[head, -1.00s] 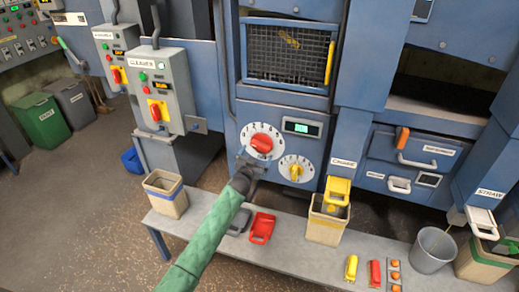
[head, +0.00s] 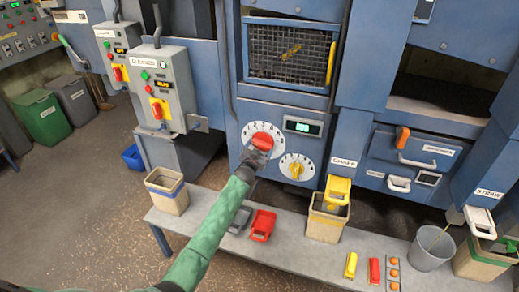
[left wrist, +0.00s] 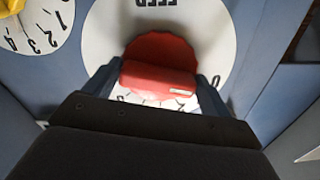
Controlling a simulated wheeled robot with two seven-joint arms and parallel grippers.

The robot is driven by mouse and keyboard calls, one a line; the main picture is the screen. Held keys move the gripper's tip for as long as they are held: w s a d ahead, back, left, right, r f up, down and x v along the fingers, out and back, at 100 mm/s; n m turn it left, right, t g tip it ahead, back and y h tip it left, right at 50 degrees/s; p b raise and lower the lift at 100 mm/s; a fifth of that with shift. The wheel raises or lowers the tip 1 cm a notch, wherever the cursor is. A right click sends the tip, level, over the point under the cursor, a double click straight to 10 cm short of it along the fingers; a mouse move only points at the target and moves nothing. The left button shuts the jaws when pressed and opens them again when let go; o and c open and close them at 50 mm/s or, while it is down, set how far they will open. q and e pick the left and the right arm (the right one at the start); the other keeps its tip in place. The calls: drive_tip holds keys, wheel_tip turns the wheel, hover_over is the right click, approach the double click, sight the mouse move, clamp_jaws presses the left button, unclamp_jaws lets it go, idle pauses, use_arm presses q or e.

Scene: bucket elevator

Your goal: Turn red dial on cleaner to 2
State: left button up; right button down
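The red dial (head: 263,141) sits on a round white numbered plate on the blue machine front. My left gripper (head: 256,155) is at the dial's lower side in the head view. In the left wrist view, the open fingers of the left gripper (left wrist: 160,82) stand on either side of the raised bar of the red dial (left wrist: 158,75). Whether they touch it is hard to tell. The bar's white mark is at its right end, close to the 0 there. The plate's lettering appears upside down in that view. My right gripper is not in view.
A yellow dial (head: 296,170) sits just right of and below the red one. A small green display (head: 303,127) is above them. A grey bench (head: 290,255) below holds bins and a red scoop (head: 263,226). A grey cleaner control box (head: 162,88) is at the left.

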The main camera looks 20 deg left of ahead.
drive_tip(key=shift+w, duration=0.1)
use_arm(q)
drive_tip(key=m+b, duration=0.1)
drive_tip(key=m, duration=0.2)
drive_tip(key=m+b, duration=0.1)
drive_tip(key=m, duration=0.2)
drive_tip(key=m+b, duration=0.2)
drive_tip(key=m, duration=0.1)
drive_tip(key=shift+a+r+m, duration=0.1)
drive_tip(key=shift+a+m, duration=0.15)
drive_tip(key=shift+m, duration=0.05)
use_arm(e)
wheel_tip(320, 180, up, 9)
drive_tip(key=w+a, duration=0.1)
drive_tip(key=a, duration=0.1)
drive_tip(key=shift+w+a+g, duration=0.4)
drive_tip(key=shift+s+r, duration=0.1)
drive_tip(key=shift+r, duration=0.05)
use_arm(q)
drive_tip(key=o, duration=0.7)
drive_tip(key=shift+o, duration=0.8)
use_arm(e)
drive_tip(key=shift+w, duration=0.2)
